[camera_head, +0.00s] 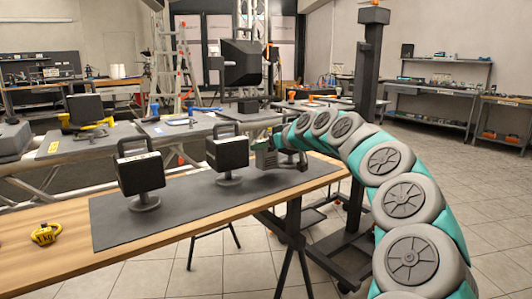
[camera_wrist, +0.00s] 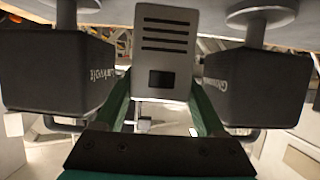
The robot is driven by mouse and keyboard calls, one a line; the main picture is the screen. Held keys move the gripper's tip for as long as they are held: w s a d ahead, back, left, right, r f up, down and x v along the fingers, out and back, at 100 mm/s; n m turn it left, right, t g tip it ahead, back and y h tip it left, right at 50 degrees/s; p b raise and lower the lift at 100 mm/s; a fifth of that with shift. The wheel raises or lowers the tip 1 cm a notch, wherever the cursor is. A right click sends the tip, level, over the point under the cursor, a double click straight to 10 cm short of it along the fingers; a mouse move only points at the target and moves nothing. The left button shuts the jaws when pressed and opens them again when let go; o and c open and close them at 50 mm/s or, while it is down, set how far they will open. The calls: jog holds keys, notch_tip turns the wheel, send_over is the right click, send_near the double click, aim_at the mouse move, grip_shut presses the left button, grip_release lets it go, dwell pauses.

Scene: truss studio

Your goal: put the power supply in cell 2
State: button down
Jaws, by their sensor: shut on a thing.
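The power supply (camera_wrist: 165,55) is a light grey box with dark slots and a dark square socket, in the middle of the wrist view. The green fingers of my gripper (camera_wrist: 165,105) close on its two sides. In the head view the grey box (camera_head: 266,155) shows small at the mat's far right, partly covered by my gripper (camera_head: 279,142), just right of a black handled box (camera_head: 228,152). Grey panels (camera_head: 92,141) lie along the truss behind the table. No cell number is readable, so I cannot tell which is cell 2.
Another black handled box (camera_head: 140,172) stands on a round foot on the dark mat (camera_head: 190,205). A yellow weight (camera_head: 46,234) sits on the wooden table (camera_head: 60,268) at left. A large black lamp-like unit (camera_head: 240,65) rises behind. The mat's front strip is clear.

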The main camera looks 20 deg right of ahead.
jog(key=shift+f, duration=1.25)
jog(key=shift+f, duration=0.1)
jog(key=shift+f, duration=0.1)
grip_release()
jog(key=shift+r, duration=0.35)
jog(key=b+v, duration=0.1)
jog(key=v, duration=1.1)
jog(key=shift+f+b, duration=0.15)
jog(key=shift+b, duration=0.25)
